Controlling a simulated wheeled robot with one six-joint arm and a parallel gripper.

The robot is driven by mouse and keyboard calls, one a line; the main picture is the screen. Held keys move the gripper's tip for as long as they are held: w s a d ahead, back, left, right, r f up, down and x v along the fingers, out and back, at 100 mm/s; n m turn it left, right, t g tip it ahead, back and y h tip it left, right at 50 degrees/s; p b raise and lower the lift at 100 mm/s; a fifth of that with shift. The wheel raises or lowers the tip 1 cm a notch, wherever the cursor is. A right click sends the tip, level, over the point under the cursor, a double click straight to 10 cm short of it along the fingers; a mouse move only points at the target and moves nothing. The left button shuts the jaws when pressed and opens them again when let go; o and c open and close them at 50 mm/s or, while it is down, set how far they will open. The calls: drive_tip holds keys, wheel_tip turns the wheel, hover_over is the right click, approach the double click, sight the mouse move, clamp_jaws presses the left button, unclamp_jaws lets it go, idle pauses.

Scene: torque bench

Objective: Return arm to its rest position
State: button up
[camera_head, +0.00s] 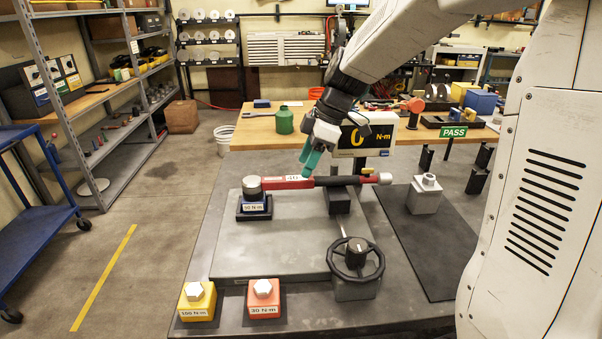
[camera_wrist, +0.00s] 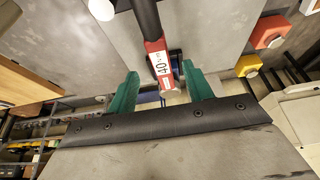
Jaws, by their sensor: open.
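My gripper (camera_head: 312,160) has teal fingers and hangs at the end of my arm, over the bench's middle. In the wrist view its two fingers (camera_wrist: 160,88) stand apart with nothing held between them. A red and black torque wrench (camera_head: 287,183) lies horizontally just below the fingertips, its head at the blue block (camera_head: 254,206) on the left and its black handle to the right. The wrench (camera_wrist: 156,58) also shows between and beyond the fingers in the wrist view, with a white label. The exact gap between fingertips and wrench cannot be told.
A yellow block (camera_head: 198,302) and a red block (camera_head: 264,299) stand at the bench's front. A black handwheel (camera_head: 356,259) stands front right, a grey block (camera_head: 425,195) farther right. Behind are a display (camera_head: 366,138) reading 0 N-m, a green PASS sign (camera_head: 453,132) and a green bottle (camera_head: 284,121).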

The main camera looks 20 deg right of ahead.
drive_tip(key=shift+v, duration=1.2)
drive_tip(key=shift+s+m, duration=0.1)
drive_tip(key=shift+m, duration=0.6)
drive_tip(key=s+m+h, duration=0.1)
drive_tip(key=s+m, duration=0.3)
drive_tip(key=s, duration=0.3)
drive_tip(key=s+m+g+h, duration=0.1)
drive_tip(key=s+m, duration=0.3)
drive_tip(key=s, duration=0.3)
drive_tip(key=s+m+h, duration=0.1)
drive_tip(key=s+m, duration=0.3)
drive_tip(key=s, duration=0.2)
drive_tip(key=shift+s+d+f+g, duration=0.1)
drive_tip(key=shift+s+f+g, duration=0.05)
drive_tip(key=shift+s+g, duration=0.25)
drive_tip(key=s+m+t+h, duration=0.1)
drive_tip(key=s, duration=0.7)
drive_tip(key=shift+r+t, duration=0.4)
drive_tip(key=shift+r, duration=0.05)
